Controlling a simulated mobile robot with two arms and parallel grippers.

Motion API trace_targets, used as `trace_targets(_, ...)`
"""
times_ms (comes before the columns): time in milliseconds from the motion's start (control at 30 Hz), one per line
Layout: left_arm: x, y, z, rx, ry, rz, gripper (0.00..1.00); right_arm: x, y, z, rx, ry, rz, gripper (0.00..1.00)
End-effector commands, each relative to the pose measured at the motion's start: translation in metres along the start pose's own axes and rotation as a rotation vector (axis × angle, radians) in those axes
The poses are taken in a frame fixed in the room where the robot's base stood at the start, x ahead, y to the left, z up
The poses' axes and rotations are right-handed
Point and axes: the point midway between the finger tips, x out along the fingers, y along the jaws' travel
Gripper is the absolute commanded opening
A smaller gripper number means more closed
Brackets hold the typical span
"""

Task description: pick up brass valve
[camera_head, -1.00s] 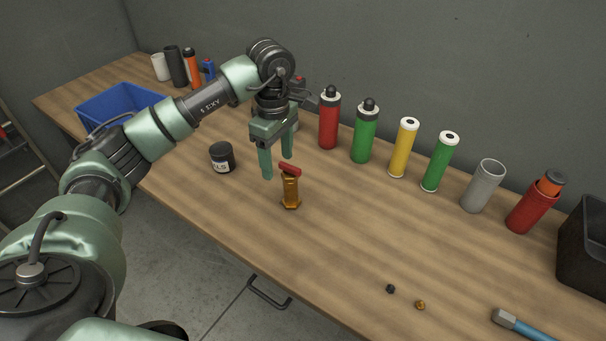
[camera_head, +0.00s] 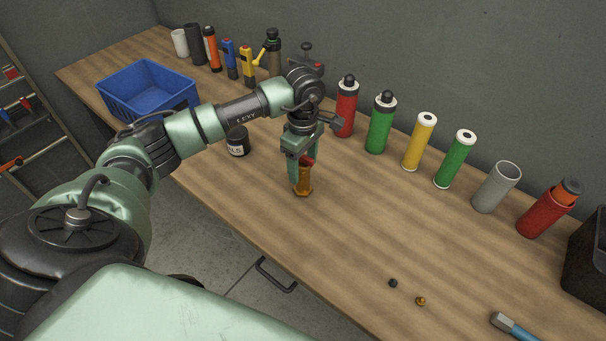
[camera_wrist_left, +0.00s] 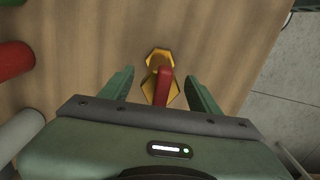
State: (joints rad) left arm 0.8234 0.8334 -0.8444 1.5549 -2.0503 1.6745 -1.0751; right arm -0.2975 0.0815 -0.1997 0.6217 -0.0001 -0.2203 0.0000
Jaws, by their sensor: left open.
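The brass valve (camera_head: 303,188) stands upright on the wooden bench, with a red lever at its top. In the head view my left gripper (camera_head: 301,172) points down over it, and the fingers partly hide its upper part. In the left wrist view the brass valve (camera_wrist_left: 160,61) lies between the two green fingers of my left gripper (camera_wrist_left: 161,88), with its red lever pointing toward the palm. The fingers are open, with a gap on each side of the valve. My right gripper is not in view.
A black jar (camera_head: 238,142) stands left of the valve. A red bottle (camera_head: 346,112), a green bottle (camera_head: 380,128) and several tubes line the back by the wall. A blue crate (camera_head: 147,91) is at the far left.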

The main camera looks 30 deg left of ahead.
Motion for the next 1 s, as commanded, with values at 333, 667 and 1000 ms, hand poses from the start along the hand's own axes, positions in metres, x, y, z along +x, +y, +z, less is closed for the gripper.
trace_targets(333,0.0001,0.0,-0.0001,0.0,0.0,0.0,0.06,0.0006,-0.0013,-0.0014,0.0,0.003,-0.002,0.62)
trace_targets(667,-0.0001,0.0001,-0.0002,0.0,0.0,0.0,0.0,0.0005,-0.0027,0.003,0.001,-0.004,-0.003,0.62)
trace_targets(1000,-0.0003,0.0002,-0.0003,-0.001,0.0,0.001,0.0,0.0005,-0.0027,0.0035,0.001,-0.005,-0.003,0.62)
